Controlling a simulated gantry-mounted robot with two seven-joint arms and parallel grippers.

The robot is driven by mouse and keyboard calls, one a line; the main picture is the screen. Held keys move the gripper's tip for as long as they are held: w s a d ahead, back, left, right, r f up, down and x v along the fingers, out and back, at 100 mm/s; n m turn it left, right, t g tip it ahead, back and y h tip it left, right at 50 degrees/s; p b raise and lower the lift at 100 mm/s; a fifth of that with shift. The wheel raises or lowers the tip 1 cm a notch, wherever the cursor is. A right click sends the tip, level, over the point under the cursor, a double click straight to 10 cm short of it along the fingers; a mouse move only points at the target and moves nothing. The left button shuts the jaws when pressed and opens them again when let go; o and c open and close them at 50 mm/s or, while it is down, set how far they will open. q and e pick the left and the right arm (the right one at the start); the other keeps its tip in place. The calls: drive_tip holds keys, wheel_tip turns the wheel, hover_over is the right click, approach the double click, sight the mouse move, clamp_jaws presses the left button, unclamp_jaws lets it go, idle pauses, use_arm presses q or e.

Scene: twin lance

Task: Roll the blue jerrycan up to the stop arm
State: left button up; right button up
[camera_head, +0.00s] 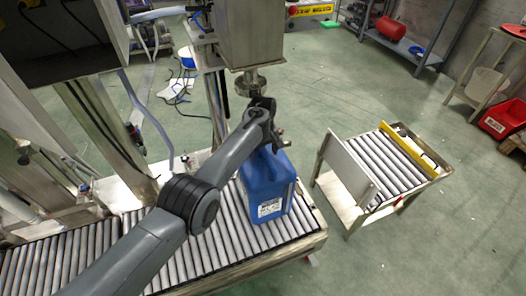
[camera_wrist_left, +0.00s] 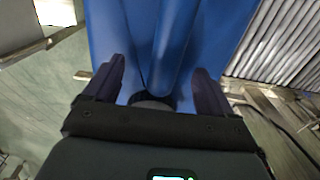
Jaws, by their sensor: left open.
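The blue jerrycan (camera_head: 265,188) stands upright on the roller conveyor (camera_head: 232,232), near its right end, with a white label on its front side. My left gripper (camera_head: 279,140) is at the top of the jerrycan. In the left wrist view its two fingers (camera_wrist_left: 156,84) are open, one on each side of the blue handle ridge of the jerrycan (camera_wrist_left: 200,30). I cannot tell whether the fingers touch it. My left forearm hides part of the conveyor and the jerrycan's left side. I cannot tell which part is the stop arm. My right gripper is not in view.
A metal filling head (camera_head: 249,82) hangs just above and behind my gripper. A small roller stand (camera_head: 385,168) with a white plate and a yellow bar stands to the right, across a floor gap. Red crates (camera_head: 505,118) lie at the far right.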

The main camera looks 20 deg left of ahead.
use_arm(q)
drive_tip(key=shift+o, duration=1.1)
drive_tip(key=shift+r, duration=0.1)
